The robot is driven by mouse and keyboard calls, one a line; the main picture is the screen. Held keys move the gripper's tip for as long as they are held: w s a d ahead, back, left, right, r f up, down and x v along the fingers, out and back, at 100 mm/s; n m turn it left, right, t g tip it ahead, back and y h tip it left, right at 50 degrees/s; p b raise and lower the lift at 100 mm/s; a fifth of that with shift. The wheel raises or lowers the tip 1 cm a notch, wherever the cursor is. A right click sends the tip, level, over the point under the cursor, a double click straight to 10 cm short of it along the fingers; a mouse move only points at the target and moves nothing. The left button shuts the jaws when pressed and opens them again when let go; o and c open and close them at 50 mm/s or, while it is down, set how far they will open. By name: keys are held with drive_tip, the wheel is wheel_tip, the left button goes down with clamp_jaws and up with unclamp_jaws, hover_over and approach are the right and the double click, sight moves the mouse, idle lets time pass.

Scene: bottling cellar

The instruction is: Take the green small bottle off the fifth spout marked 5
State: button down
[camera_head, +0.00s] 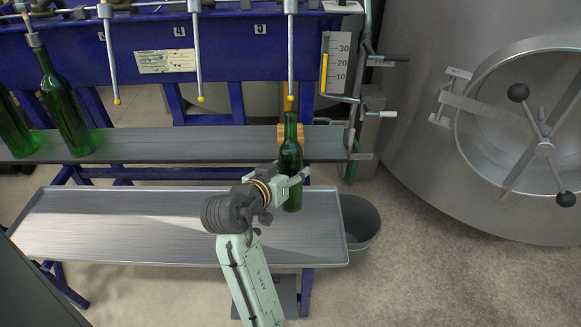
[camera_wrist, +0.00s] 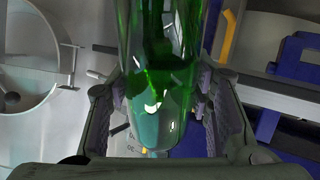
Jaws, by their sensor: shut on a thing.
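The green small bottle (camera_head: 291,160) is upright in my gripper (camera_head: 292,178), in front of the grey shelf and below the fifth spout (camera_head: 290,60), near the sign marked 5 (camera_head: 260,29). Its mouth is a little below the spout's yellow tip, apart from it in the picture. In the wrist view the bottle's lower part (camera_wrist: 160,85) fills the middle, between the two dark finger pads of my gripper (camera_wrist: 165,110). The gripper is shut on the bottle. The bottle's base hangs over the tray, with no support visible under it.
A grey shelf (camera_head: 190,144) runs under the spouts, with an orange block (camera_head: 318,135) behind the bottle. Other green bottles (camera_head: 68,120) stand at the left. A metal tray (camera_head: 120,225) lies below and is empty. A bucket (camera_head: 362,222) and a steel tank (camera_head: 430,130) are at right.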

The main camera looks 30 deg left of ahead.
drive_tip(key=s+d+r+p, duration=0.2)
drive_tip(key=s+d, duration=0.1)
drive_tip(key=s, duration=0.3)
drive_tip(key=shift+d, duration=0.4)
idle(0.5)
drive_tip(key=shift+r+p, duration=0.1)
drive_tip(key=shift+p, duration=0.2)
